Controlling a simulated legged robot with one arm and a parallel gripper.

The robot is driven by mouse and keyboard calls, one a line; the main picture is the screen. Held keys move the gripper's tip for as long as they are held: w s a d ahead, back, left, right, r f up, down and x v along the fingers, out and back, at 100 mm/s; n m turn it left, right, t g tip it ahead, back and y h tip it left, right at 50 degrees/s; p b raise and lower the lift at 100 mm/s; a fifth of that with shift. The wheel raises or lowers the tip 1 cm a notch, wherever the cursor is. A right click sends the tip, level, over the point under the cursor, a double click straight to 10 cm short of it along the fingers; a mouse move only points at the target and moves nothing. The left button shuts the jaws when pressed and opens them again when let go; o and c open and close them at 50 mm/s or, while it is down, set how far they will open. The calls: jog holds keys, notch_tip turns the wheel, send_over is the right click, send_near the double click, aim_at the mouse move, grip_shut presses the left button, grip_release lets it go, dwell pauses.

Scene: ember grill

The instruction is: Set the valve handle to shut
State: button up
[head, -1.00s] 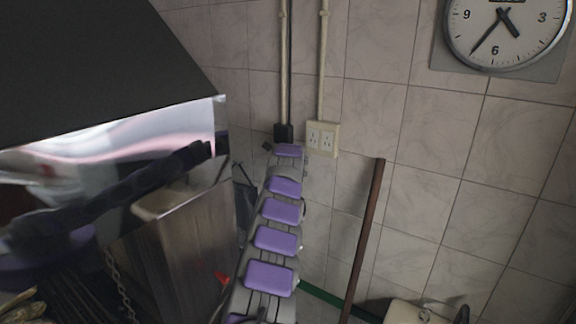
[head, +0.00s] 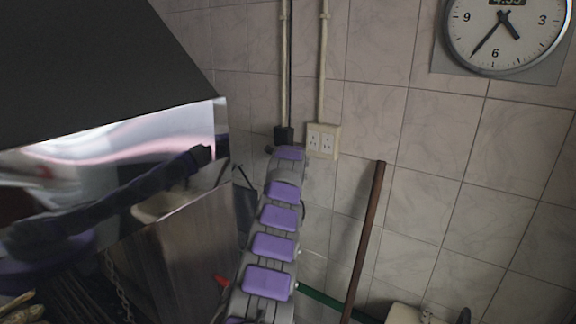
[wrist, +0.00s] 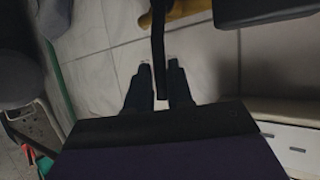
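In the wrist view a dark flat bar (wrist: 158,50), which looks like the valve handle, runs down from the top edge beside a yellow pipe-like piece (wrist: 188,9). My gripper (wrist: 158,68) is open, its two dark fingers apart, one on each side of the bar's lower part. I cannot tell whether either finger touches the bar. The bar's upper end is cut off or hidden. In the head view my gripper is hidden, and I cannot make out the handle there.
A steel hood or cabinet (head: 185,245) stands left of my arm, with a small red piece (head: 221,281) by its edge. A brown pole (head: 364,240) leans at the tiled wall. Sockets (head: 322,140) and a clock (head: 506,30) are on that wall. A white drawer unit (wrist: 290,140) is at right in the wrist view.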

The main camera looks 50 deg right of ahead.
jog(key=o, duration=0.3)
jog(key=shift+w+d+f, duration=0.1)
jog(key=shift+d+f, duration=0.05)
jog(key=shift+d, duration=0.45)
jog(key=shift+w+d+f, duration=0.1)
jog(key=shift+d, duration=0.45)
jog(key=b+v, duration=0.1)
jog(key=v, duration=0.5)
jog(key=b+v, duration=0.1)
jog(key=v, duration=0.5)
jog(key=b+v, duration=0.2)
jog(key=v, duration=0.5)
jog(key=shift+w+a+f, duration=0.15)
jog(key=shift+w+a, duration=0.2)
jog(key=shift+a, duration=0.15)
